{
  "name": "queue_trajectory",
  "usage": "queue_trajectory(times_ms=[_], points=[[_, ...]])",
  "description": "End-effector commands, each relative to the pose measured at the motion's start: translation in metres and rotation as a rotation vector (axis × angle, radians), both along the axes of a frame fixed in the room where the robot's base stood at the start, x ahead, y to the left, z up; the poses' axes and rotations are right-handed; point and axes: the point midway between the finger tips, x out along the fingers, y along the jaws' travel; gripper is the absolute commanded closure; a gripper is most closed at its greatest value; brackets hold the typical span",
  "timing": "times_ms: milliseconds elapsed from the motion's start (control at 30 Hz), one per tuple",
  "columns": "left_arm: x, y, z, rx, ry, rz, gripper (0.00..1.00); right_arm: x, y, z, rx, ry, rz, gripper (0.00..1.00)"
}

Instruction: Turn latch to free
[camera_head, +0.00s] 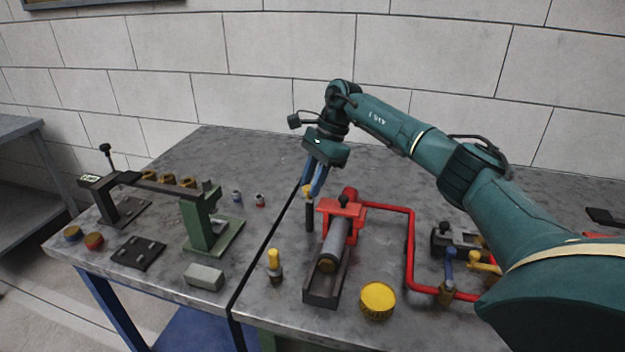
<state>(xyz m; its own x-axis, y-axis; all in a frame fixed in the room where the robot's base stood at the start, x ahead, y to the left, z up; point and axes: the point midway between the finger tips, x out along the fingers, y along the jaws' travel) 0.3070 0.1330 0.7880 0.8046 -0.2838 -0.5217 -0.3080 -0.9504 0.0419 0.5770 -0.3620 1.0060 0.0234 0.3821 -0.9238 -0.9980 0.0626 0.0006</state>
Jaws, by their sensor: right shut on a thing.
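My right gripper (314,184) reaches in from the right with its blue fingers pointing down, just left of and behind the red clamp block. It is shut on a small yellow-topped piece (308,190) with a dark upright shaft (309,217) below it. I cannot tell whether this piece is the latch. My left gripper is not in view.
A red pipe (410,245) runs right from the block to a valve with a yellow handle (486,264). A yellow cap (378,298) and a yellow-topped peg (274,262) stand in front. A green stand (199,227) is left. The table's back left is clear.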

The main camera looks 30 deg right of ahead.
Motion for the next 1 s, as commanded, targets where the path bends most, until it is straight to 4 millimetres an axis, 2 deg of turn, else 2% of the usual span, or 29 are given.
queue_trajectory(times_ms=[167,200,467,767,867,1000], points=[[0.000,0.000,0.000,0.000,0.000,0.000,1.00,0.001,0.000,0.001,0.000,-0.004,-0.001,0.96],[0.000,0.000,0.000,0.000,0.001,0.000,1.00,0.001,0.000,0.001,0.000,-0.004,-0.001,0.72],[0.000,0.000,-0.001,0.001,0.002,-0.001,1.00,0.000,0.000,0.001,0.000,-0.002,-0.001,0.52],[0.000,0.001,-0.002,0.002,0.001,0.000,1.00,0.000,-0.002,0.004,0.000,-0.002,-0.002,0.52],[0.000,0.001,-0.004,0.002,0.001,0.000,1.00,0.001,-0.006,0.015,0.000,-0.005,-0.002,0.52],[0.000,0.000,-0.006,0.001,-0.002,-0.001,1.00,0.000,-0.017,0.042,0.001,-0.007,-0.004,0.52]])
